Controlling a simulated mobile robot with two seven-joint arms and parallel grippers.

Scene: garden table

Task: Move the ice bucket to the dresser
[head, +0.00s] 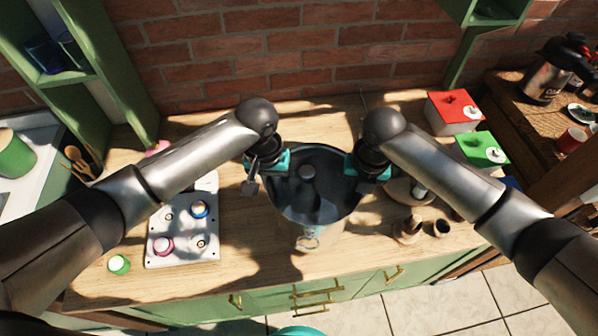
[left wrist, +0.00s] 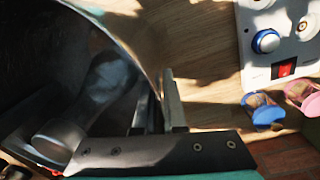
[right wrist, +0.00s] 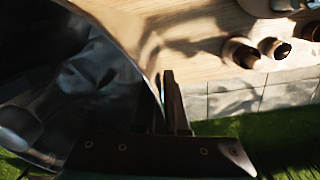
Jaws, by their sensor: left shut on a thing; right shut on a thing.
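The ice bucket (head: 312,214) is a shiny, dark metal pail between my two arms in the head view, over the wooden top of the green dresser (head: 232,235). My left gripper (head: 280,163) is shut on its left rim, and my right gripper (head: 355,170) is shut on its right rim. The bucket wall also shows in the left wrist view (left wrist: 125,35) and the right wrist view (right wrist: 105,45). A dark round-ended object (head: 307,173) shows inside it. I cannot tell whether the bucket's base touches the top.
A white panel with round knobs (head: 183,250) lies left of the bucket, by a green-rimmed jar (head: 119,264). Small brown cups (head: 408,229) stand close on the right. Red (head: 455,109) and green (head: 482,147) boxes stand further right. A brick wall (head: 290,50) is behind.

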